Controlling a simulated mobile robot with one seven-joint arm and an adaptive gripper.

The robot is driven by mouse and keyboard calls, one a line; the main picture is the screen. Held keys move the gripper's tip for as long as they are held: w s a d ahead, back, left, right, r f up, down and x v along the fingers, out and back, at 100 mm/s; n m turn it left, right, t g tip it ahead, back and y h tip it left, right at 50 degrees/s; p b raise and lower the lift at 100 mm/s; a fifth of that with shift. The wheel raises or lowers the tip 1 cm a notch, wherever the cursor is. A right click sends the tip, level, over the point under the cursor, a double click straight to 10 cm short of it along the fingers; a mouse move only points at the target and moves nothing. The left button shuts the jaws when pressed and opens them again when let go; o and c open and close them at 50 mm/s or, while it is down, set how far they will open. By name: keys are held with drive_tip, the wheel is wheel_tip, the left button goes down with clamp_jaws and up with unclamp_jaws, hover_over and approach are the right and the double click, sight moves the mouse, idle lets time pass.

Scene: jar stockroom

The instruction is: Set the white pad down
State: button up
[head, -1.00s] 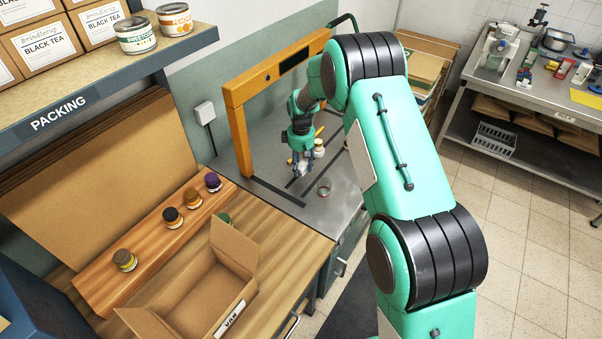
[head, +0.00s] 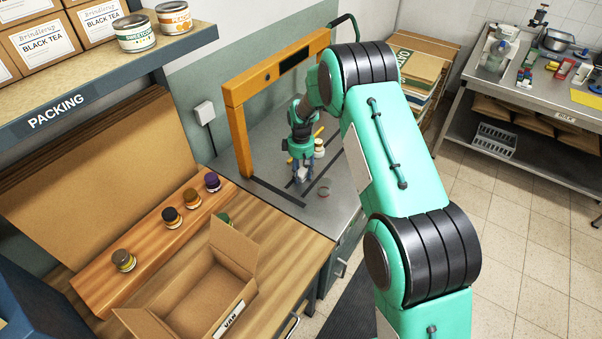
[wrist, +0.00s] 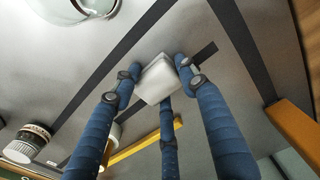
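The white pad (wrist: 157,82) is a small pale block between the fingertips of my gripper (wrist: 158,76) in the wrist view. The two side fingertips press near its edges and the third finger is behind it. In the head view my gripper (head: 303,178) points down low over the grey metal bench (head: 270,137), inside the orange frame, near dark stripes on the bench top. The pad is mostly hidden there by the fingers. I cannot tell whether the pad touches the bench.
The orange frame (head: 238,145) rises on the left. An open cardboard box (head: 205,300) and several jars sit on the wooden counter (head: 285,250).

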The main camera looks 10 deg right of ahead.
sight(301, 172)
drive_tip(key=o, duration=0.3)
drive_tip(key=shift+o, duration=0.2)
wheel_tip(301, 172, up, 12)
drive_tip(key=p, duration=0.2)
drive_tip(key=shift+r, duration=0.15)
drive_tip(key=shift+r, duration=0.1)
idle(0.9)
